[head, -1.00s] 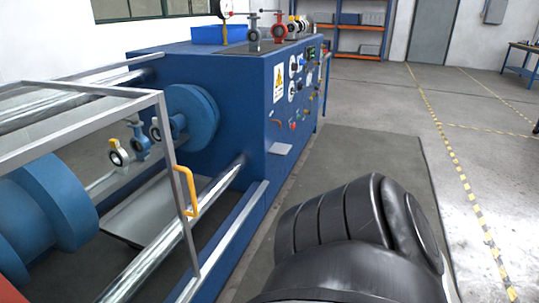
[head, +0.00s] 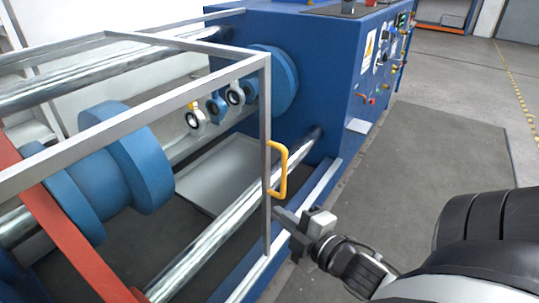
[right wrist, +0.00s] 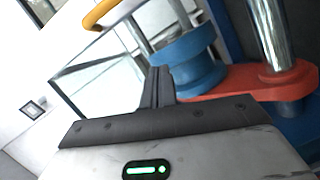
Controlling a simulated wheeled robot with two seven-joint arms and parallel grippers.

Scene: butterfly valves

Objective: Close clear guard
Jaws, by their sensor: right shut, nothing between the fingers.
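The clear guard is a see-through panel in a grey metal frame (head: 267,115) at the left and middle of the head view. Its yellow handle (head: 283,170) is on the upright near the frame's corner. The handle also shows at the top of the right wrist view (right wrist: 97,15). My right gripper (head: 281,214) is just below the handle, close to the upright; I cannot tell whether it touches the frame. Its fingers are together and empty in the right wrist view (right wrist: 158,85). My left gripper is not in view.
Behind the guard are blue round flanges (head: 140,165), small valves (head: 234,93) and polished bars (head: 215,225). A red plate (head: 70,225) crosses the lower left. The blue machine cabinet (head: 335,75) stands beyond. The dark floor mat (head: 425,145) at right is clear.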

